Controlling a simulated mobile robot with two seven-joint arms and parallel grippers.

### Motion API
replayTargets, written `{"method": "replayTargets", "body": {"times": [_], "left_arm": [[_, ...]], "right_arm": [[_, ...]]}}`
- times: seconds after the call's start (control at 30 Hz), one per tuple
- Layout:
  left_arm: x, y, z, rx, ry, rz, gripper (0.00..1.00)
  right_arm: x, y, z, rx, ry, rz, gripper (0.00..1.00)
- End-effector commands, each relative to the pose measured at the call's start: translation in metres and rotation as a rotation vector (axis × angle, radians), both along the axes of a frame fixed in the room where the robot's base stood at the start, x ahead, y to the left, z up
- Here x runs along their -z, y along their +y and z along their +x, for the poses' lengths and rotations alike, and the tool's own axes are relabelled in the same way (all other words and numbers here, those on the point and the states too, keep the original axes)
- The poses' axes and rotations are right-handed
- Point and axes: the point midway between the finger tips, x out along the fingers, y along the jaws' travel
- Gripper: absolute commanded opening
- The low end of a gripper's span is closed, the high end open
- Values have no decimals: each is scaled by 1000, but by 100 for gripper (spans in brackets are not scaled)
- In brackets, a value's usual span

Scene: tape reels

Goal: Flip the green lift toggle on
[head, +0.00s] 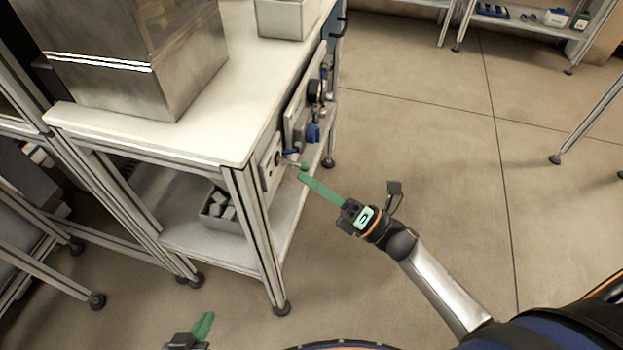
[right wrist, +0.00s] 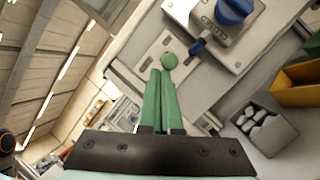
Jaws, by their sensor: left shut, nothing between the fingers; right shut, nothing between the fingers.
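The green lift toggle (head: 304,166) has a round green knob and sits on a pale panel (head: 271,163) on the side of the white-topped bench. In the right wrist view the green knob (right wrist: 168,61) is just beyond the fingertips. My right gripper (head: 302,177), with long green fingers, is shut and empty, its tips close to the knob; whether they touch it I cannot tell. Its shut fingers also show in the right wrist view (right wrist: 160,74). The toggle's lever position is unclear. My left gripper (head: 208,316) is shut and empty at the bottom of the head view, away from the bench.
A blue-handled toggle (right wrist: 204,46) and a large blue knob (right wrist: 234,10) are beside the green toggle. A metal box (head: 140,60) stands on the bench (head: 235,105). A bin of grey blocks (right wrist: 277,134) sits on the lower shelf.

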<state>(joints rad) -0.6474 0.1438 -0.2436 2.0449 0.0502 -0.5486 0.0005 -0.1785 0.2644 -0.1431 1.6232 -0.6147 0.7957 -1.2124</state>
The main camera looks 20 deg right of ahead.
Motion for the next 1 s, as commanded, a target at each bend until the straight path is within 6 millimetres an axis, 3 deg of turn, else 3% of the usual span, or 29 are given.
{"method": "replayTargets", "body": {"times": [1.0], "left_arm": [[-12,-2,0,3,6,-1,0]], "right_arm": [[-7,-2,0,2,37,-54,0]]}}
